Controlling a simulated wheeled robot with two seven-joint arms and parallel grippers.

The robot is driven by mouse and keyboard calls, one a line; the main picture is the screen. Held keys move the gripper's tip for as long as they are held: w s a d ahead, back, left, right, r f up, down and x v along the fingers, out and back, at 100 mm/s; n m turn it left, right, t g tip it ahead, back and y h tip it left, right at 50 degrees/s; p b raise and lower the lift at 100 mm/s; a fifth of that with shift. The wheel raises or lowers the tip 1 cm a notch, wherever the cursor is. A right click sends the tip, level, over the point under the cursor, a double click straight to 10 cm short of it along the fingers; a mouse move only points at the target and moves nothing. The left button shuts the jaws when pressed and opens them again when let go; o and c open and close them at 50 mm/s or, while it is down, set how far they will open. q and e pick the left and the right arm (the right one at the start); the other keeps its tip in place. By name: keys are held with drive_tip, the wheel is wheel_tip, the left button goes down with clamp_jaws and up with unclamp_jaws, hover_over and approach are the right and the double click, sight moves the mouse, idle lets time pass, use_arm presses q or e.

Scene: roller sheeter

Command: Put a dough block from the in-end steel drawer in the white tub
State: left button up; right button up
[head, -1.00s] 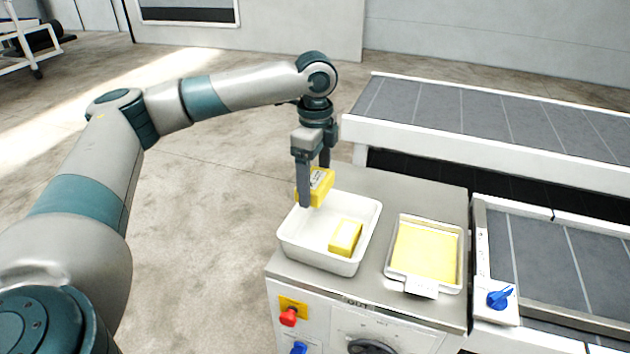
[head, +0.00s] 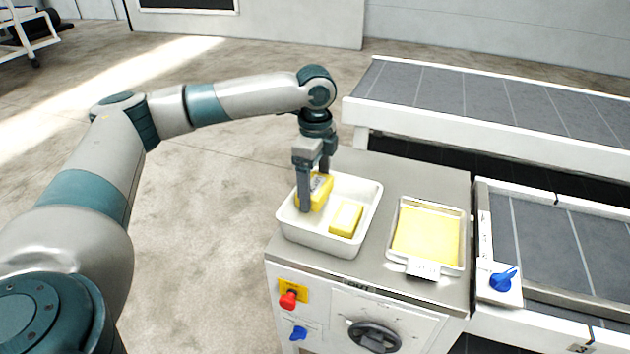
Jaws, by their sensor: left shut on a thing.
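The white tub (head: 312,237) stands on the steel top of the machine. One yellow dough block (head: 346,218) lies inside it, on the right side of its floor. My left gripper (head: 317,199) points down into the left part of the tub and is shut on a second yellow dough block (head: 320,190), which has a dark-printed label. The held block is tilted and lies within the tub's rim; I cannot tell whether it touches the floor. My right gripper is out of view. I see no drawer that I can identify as the in-end one.
A shallow tray (head: 427,236) with a flat yellow sheet stands right of the tub. Conveyor belts (head: 560,252) run off to the right. A red button (head: 288,300), blue knobs and a dark dial (head: 374,337) are on the front panel.

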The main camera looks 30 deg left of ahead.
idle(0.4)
use_arm(q)
drive_tip(key=o, duration=1.3)
drive_tip(key=shift+o, duration=0.2)
drive_tip(key=shift+r, duration=0.1)
wheel_tip(320, 180, up, 17)
drive_tip(key=b, duration=0.3)
drive_tip(key=shift+r, duration=0.15)
